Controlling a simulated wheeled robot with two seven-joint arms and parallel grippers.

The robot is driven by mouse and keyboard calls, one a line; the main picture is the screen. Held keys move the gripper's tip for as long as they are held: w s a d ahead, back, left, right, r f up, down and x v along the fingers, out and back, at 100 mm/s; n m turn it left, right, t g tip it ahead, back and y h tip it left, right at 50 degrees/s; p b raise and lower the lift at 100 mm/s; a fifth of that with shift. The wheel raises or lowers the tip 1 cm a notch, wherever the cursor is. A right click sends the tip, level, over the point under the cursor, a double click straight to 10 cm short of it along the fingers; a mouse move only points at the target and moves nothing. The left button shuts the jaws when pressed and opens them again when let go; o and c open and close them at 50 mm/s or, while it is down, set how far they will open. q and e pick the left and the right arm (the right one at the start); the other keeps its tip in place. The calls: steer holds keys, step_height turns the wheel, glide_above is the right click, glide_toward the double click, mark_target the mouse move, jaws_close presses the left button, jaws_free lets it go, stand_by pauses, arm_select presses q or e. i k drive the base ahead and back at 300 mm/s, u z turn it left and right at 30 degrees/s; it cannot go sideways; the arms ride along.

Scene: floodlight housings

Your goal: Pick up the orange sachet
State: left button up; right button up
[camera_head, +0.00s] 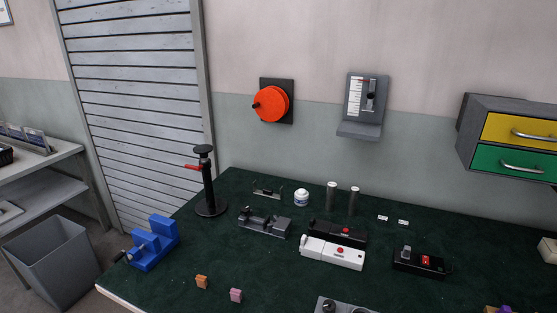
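A small orange block-like piece (201,282), which looks like the orange sachet, lies on the dark green table top (185,245) near its front left edge. A similar pink piece (236,295) lies just to its right and a little nearer. Nothing touches or covers the orange one. Neither of my grippers shows in the head view.
A blue vise (153,244) stands left of the orange piece. A black stand (208,195), a grey fixture (265,224) and white and black devices (332,252) stand behind. A grey box with knobs (340,305) is at the front. A grey bin (52,262) stands left, off the table.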

mark_target(202, 283)
steer(key=u, duration=2.7)
steer(key=i, duration=1.95)
steer(key=z, duration=2.85)
